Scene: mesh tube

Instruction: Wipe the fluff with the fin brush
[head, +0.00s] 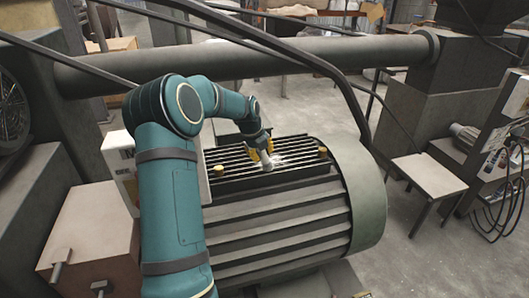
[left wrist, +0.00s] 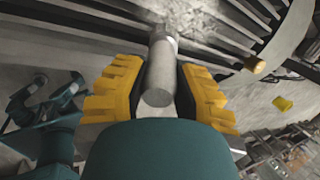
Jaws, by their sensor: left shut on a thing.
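My left gripper (head: 262,150) has yellow fingers and is shut on the fin brush (left wrist: 160,75), over the finned top of the big grey motor (head: 280,220). In the left wrist view, the brush's grey cylindrical handle sits between the fingers of the left gripper (left wrist: 160,95). The brush's lower end (head: 266,166) shows as a small grey piece at the fins in the head view; whether it touches them I cannot tell. The fluff (head: 287,161) is a pale patch on the fins just right of the brush. It also shows beyond the handle in the left wrist view (left wrist: 215,22). My right gripper is not in view.
Yellow knobs stand left (head: 219,170) and right (head: 323,153) on the motor top. A dark cable (head: 310,62) arches above the motor. A thick pipe (head: 250,58) runs behind. A small table (head: 428,175) stands on the floor at right.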

